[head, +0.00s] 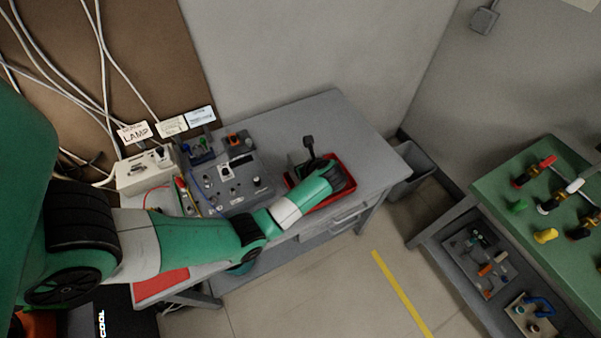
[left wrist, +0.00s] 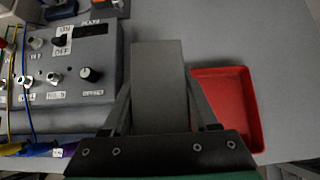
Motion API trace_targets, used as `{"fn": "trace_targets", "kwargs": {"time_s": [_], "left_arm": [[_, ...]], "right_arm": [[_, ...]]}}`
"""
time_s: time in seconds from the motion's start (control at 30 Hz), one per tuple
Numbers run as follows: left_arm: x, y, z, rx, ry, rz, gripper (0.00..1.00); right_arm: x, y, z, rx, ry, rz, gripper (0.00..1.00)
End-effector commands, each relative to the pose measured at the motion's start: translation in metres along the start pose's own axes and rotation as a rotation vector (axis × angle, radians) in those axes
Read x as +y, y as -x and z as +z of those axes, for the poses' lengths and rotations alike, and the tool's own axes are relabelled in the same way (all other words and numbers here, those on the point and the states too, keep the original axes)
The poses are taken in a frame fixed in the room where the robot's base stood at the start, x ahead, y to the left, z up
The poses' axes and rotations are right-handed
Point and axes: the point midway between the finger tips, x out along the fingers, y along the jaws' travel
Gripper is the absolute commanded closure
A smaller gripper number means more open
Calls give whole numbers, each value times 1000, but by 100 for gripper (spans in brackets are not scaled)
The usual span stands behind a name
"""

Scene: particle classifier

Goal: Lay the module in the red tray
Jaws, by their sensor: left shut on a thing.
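The red tray (head: 349,172) lies on the grey table, partly hidden under my left arm. In the left wrist view the red tray (left wrist: 230,100) is right of the gripper, its left side partly covered by a finger. My left gripper (head: 310,162) is over the tray's far left part in the head view. It is shut on the module, a plain dark grey block (left wrist: 158,80) between its fingers in the left wrist view. The height above the table cannot be told. My right gripper is not in view.
A grey control box (head: 232,183) with knobs stands left of the tray, close to the gripper; it also shows in the left wrist view (left wrist: 65,95). Wires and small devices lie further left. The table's far right part (head: 335,115) is clear. A grey bin (head: 412,168) stands beside the table.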

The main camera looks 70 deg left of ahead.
Motion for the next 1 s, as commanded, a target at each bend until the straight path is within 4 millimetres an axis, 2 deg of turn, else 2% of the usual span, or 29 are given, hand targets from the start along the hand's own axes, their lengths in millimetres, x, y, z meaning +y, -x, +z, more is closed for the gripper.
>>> {"fn": "trace_targets", "kwargs": {"time_s": [0.27, 0.43, 0.83, 0.87, 1.0], "left_arm": [[-7, -14, -4, -1, 1, -1, 100], [-7, -34, -23, 0, -1, -1, 100], [-7, -38, -27, -1, 1, -3, 100], [-7, -38, -28, 0, 0, -2, 38], [-7, -37, -27, 1, 0, -2, 13]], "right_arm": [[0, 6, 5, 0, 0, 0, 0], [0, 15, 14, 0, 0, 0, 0], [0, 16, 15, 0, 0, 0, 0], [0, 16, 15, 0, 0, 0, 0], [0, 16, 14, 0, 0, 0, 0]]}}
